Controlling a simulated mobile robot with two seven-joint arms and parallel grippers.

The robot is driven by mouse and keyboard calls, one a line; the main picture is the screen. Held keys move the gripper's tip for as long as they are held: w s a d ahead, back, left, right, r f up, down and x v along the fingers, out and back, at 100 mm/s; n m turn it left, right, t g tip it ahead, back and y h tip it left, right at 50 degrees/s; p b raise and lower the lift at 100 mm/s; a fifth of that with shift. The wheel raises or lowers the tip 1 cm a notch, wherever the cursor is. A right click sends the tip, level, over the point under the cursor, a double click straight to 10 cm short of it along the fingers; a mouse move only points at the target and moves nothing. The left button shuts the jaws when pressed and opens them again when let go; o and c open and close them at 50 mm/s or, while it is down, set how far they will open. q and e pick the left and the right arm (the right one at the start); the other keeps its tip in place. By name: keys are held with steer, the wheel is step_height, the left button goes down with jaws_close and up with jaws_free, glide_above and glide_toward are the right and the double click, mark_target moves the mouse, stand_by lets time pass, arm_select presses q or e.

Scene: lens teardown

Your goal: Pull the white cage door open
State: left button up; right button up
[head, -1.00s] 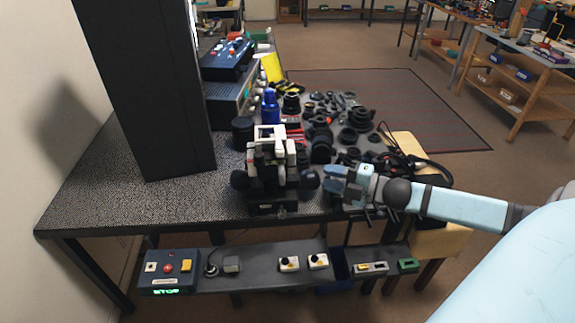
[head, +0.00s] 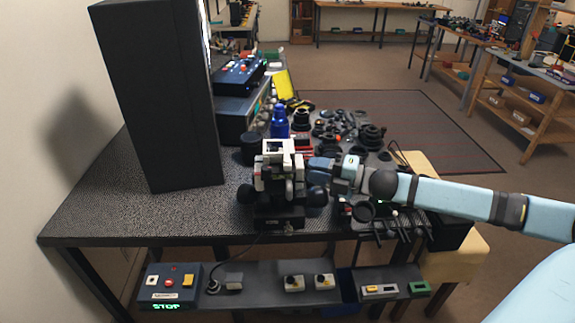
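A small black machine (head: 280,218) with a white frame on its upper part (head: 279,147) stands near the front edge of the dark speckled table (head: 120,205). The white frame seems to be the cage; I cannot make out a separate door or its handle. A round black knob shows on the machine's left side (head: 246,194) and another on its right (head: 317,196). My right gripper (head: 318,168) comes in from the right with its fingertips close against the right side of the white part. Whether they touch it, and how far apart they are, is unclear. My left gripper is not in view.
A tall dark cabinet (head: 160,100) stands on the table at the left. Tools hang at the right (head: 400,225). A lower shelf holds a control box with a lit STOP display (head: 170,288).

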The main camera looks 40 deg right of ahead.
mark_target(287, 161)
steer(key=shift+x, duration=3.75)
jaws_close()
